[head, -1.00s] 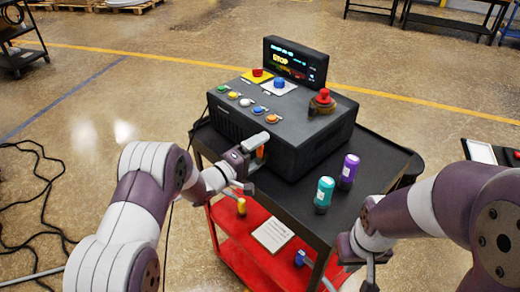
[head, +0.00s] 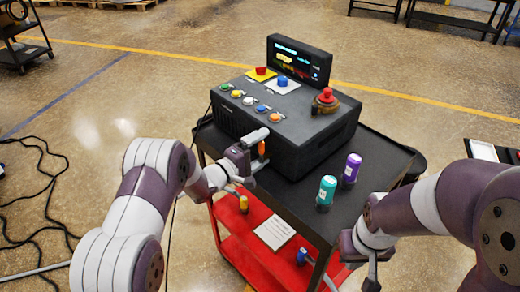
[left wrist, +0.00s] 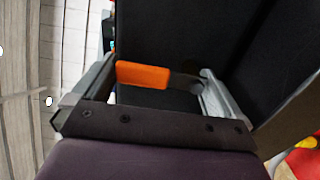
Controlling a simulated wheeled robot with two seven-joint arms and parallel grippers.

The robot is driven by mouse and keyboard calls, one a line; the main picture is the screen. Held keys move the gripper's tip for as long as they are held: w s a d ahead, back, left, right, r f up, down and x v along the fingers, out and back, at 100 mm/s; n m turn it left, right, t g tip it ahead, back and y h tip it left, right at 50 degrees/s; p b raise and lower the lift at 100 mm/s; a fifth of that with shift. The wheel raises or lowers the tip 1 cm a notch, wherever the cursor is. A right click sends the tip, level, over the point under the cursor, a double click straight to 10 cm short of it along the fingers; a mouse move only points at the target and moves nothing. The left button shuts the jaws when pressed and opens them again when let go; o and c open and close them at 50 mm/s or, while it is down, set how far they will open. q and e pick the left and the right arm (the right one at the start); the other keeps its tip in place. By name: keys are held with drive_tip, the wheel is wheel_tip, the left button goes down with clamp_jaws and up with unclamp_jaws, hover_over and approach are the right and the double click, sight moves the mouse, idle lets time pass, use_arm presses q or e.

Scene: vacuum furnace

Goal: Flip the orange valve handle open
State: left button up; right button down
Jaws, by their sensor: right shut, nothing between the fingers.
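The orange valve handle (head: 261,148) is on the near left side of the black control box (head: 290,140). It also shows in the left wrist view (left wrist: 143,75), as a short orange bar on a dark stem. My left gripper (head: 258,158) is open at the handle. In the left wrist view its two fingers (left wrist: 150,90) stand on either side, with the orange bar between them. The bar's left end is close to the left finger; I cannot tell whether they touch. A gap separates the bar from the right finger. My right gripper (head: 371,272) is shut and empty at the lower right, away from the box.
A teal bottle (head: 326,190) and a purple bottle (head: 351,168) stand on the black cart top (head: 305,208), between box and right arm. Buttons and a screen (head: 299,60) are on the box. The red lower shelf (head: 233,235) holds a white sheet (head: 274,234).

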use_arm(q)
drive_tip(key=b+v, duration=0.3)
drive_tip(key=v, duration=0.9)
drive_tip(key=shift+s+a, duration=0.2)
drive_tip(key=shift+a, duration=0.05)
